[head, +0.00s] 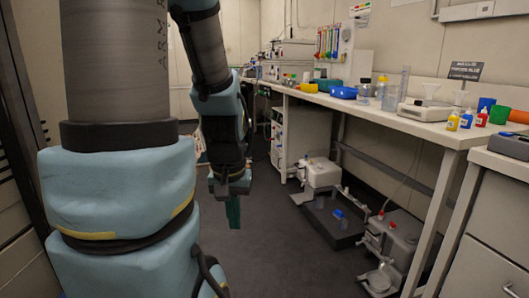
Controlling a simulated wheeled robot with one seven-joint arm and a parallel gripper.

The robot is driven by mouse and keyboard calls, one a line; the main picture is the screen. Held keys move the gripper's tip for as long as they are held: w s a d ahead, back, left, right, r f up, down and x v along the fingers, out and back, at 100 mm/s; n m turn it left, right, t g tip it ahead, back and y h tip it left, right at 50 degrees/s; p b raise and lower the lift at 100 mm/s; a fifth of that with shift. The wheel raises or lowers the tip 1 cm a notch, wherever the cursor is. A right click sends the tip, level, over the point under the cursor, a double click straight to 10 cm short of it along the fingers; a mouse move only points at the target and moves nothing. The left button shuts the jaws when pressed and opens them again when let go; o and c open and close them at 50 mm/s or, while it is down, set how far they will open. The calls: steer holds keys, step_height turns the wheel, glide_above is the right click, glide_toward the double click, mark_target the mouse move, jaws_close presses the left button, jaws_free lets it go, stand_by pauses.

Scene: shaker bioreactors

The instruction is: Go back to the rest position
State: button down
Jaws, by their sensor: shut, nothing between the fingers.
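My gripper (233,213) hangs at the end of my arm, left of the picture's middle, pointing down over the dark floor. Its green lower part looks closed, with no object seen in it. It is apart from the bench and from the equipment on the floor. My arm's large light-blue and grey links fill the left side and hide much of what lies behind them.
A long white bench (425,128) runs along the right wall with bottles, trays and instruments on it. Beneath it, a white device (320,174), a dark platform (334,229) and a pump-like unit (397,238) stand on the floor. Bare floor (275,262) lies between my arm and them.

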step_height(320, 180, up, 15)
steer(key=p, duration=1.3)
steer(key=shift+r, duration=0.2)
